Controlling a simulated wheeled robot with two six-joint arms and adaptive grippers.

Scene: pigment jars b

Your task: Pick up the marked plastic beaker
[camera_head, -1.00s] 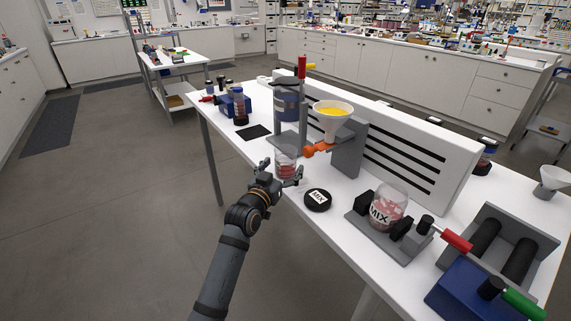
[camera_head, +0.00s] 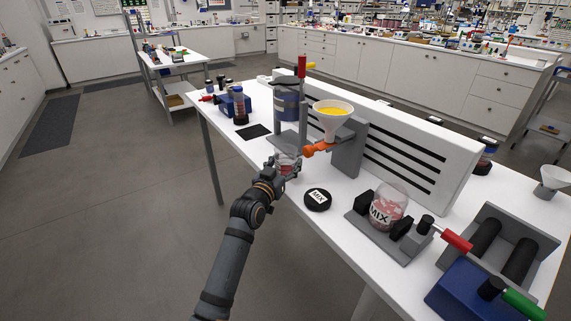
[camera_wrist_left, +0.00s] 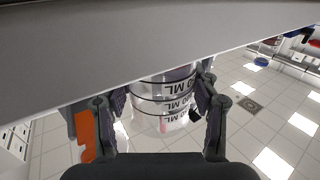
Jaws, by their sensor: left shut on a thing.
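The marked plastic beaker (camera_head: 285,160) is clear, with reddish contents, at the front of the white table beside the grey stand. In the left wrist view, the beaker (camera_wrist_left: 165,88) shows white bands with upside-down "ML" marks. My left gripper (camera_head: 284,170) is shut on the beaker, one finger on each side, and partly hides it in the head view. In the wrist view, the left gripper's fingers (camera_wrist_left: 162,108) flank it. I cannot tell whether the beaker touches the table. My right gripper is not in view.
A grey stand (camera_head: 287,103) with a red handle rises just behind the beaker. A funnel with yellow powder (camera_head: 333,116) and an orange clamp (camera_head: 318,149) are close on the right. A broad pale surface (camera_wrist_left: 75,50) crosses the top of the wrist view.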

